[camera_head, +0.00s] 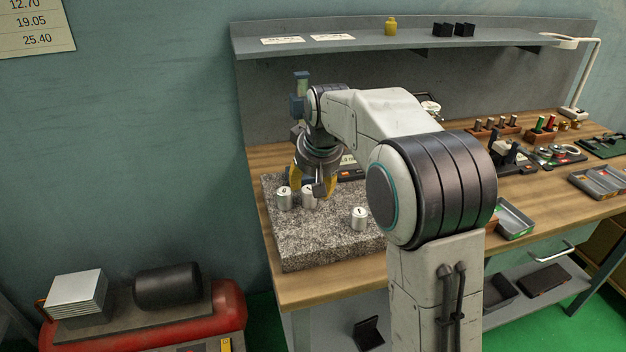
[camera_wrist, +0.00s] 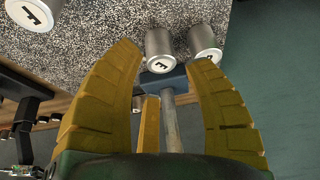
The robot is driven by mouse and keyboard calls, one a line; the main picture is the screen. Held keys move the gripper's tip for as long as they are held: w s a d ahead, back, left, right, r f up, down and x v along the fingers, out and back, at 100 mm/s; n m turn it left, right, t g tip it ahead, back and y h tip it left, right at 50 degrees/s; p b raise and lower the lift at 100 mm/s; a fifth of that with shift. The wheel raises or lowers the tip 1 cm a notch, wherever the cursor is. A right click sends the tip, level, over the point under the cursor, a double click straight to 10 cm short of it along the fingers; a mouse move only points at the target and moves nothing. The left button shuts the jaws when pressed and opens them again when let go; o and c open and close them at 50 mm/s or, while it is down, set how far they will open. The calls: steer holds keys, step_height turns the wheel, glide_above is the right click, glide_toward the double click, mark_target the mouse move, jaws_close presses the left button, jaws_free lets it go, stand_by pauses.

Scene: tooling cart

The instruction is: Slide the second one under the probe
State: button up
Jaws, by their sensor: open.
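Three short silvery cylinders with dark marks on top stand on the speckled granite plate (camera_head: 300,247): a left one (camera_head: 284,199), a middle one (camera_head: 309,197) and a right one (camera_head: 359,219) standing apart. My gripper (camera_head: 312,184) is open and points down over the middle cylinder, its yellow fingers apart. In the wrist view my gripper (camera_wrist: 163,58) has one cylinder (camera_wrist: 160,50) between its fingertips, and another (camera_wrist: 205,42) just beyond the right fingertip. A blue-grey block (camera_wrist: 166,81) shows there between the fingers. I cannot make out the probe's tip; my arm hides part of the plate.
A dark device with a pale display (camera_head: 349,168) is partly hidden behind my gripper. A grey tray (camera_head: 515,222) and small tools stand on the wooden bench (camera_head: 545,200) at the right. A shelf (camera_head: 400,42) runs above. The plate's front area is clear.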

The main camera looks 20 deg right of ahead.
mark_target(310, 191)
steer(key=shift+x, duration=3.25)
steer(key=shift+c, duration=0.2)
steer(key=shift+r, duration=0.1)
jaws_close()
